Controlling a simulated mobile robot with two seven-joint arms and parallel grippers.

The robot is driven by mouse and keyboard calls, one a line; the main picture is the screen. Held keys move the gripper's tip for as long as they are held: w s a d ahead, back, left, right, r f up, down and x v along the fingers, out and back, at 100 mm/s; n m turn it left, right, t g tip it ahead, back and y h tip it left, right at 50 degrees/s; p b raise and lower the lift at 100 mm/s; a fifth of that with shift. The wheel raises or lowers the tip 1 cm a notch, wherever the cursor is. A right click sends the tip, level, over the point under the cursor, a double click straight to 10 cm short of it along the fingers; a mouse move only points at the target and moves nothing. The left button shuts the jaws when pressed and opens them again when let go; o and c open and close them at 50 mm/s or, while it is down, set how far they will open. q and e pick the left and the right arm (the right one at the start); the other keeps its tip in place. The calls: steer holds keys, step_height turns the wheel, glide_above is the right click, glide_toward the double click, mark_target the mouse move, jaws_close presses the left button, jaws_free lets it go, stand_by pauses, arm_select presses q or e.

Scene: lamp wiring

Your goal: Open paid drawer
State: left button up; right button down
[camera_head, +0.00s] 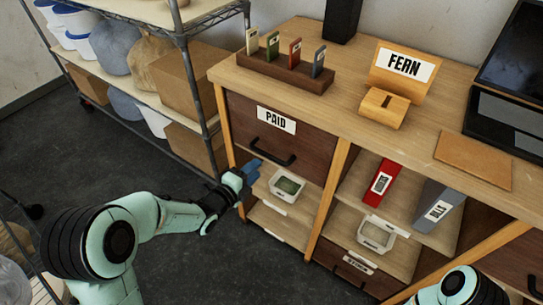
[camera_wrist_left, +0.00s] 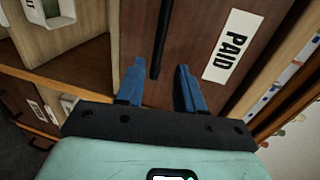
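The paid drawer (camera_head: 279,142) is a dark brown front in the wooden desk, with a white PAID label (camera_head: 276,120) and a black bar handle (camera_head: 272,152). It looks shut. My left gripper (camera_head: 249,172) is in front of the drawer's lower left, near the handle's left end. In the left wrist view, its blue fingers (camera_wrist_left: 158,82) are spread apart, and the black handle (camera_wrist_left: 162,40) runs up from between them. I cannot tell whether the handle is within their reach. The PAID label (camera_wrist_left: 233,45) is to the right there. My right gripper is not in view; only part of my right arm shows.
The desktop holds a card rack (camera_head: 285,75), a FERN stand (camera_head: 403,68) and a laptop (camera_head: 508,110). A metal shelving unit (camera_head: 190,80) stands close on the left.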

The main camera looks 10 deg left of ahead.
mark_target(270, 155)
arm_select(q)
steer(key=x, duration=0.9)
steer(key=shift+w, duration=0.15)
jaws_close()
